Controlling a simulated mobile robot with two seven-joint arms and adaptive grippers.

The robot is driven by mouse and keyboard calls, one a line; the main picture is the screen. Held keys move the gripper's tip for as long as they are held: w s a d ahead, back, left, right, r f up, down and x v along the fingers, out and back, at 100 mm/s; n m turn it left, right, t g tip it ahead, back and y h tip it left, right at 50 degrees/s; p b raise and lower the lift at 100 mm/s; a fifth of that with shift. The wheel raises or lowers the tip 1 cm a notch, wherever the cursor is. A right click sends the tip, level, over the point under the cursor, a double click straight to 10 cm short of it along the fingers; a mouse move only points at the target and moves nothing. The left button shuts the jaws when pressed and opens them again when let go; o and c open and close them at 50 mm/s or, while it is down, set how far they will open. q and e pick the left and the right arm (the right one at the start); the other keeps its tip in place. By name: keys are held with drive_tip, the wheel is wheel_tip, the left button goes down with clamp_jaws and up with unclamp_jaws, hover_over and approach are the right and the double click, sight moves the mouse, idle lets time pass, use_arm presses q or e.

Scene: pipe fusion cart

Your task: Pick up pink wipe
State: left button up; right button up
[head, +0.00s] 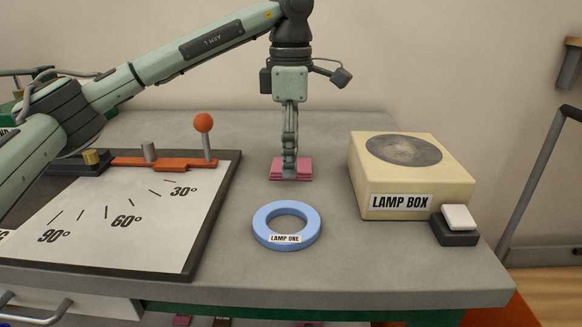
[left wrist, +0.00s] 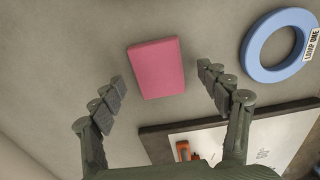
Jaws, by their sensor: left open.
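The pink wipe (head: 304,168) lies flat on the grey cart top, behind the blue ring. In the left wrist view the pink wipe (left wrist: 157,68) is a whole folded block between and just beyond the fingertips. My left gripper (head: 289,172) points straight down over the wipe and hides its middle in the head view. In the left wrist view my left gripper (left wrist: 160,79) is open, with a finger on each side and clear gaps to the wipe. My right gripper is not in view.
A blue ring labelled LAMP ONE (head: 262,236) lies in front of the wipe. A cream lamp box (head: 360,190) with a switch (head: 457,238) stands to the right. An angle board (head: 130,245) with an orange-knobbed lever (head: 203,123) lies to the left.

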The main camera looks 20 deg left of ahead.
use_arm(q)
drive_tip(key=shift+f, duration=0.45)
drive_tip(key=c, duration=0.9)
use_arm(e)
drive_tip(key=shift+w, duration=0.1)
use_arm(q)
drive_tip(key=shift+r, duration=0.15)
drive_tip(key=shift+w+r, duration=0.1)
drive_tip(key=shift+r, duration=0.5)
wheel_tip(320, 180, up, 3)
drive_tip(key=shift+f, duration=0.15)
drive_tip(key=s+a+r, duration=0.2)
drive_tip(key=s, duration=0.1)
drive_tip(key=s+a+r, duration=0.2)
drive_tip(key=s, duration=0.1)
drive_tip(key=s+a+r, duration=0.2)
drive_tip(key=s+r, duration=0.1)
drive_tip(key=s, duration=0.1)
drive_tip(key=shift+a+p, duration=0.1)
drive_tip(key=shift+p, duration=0.25)
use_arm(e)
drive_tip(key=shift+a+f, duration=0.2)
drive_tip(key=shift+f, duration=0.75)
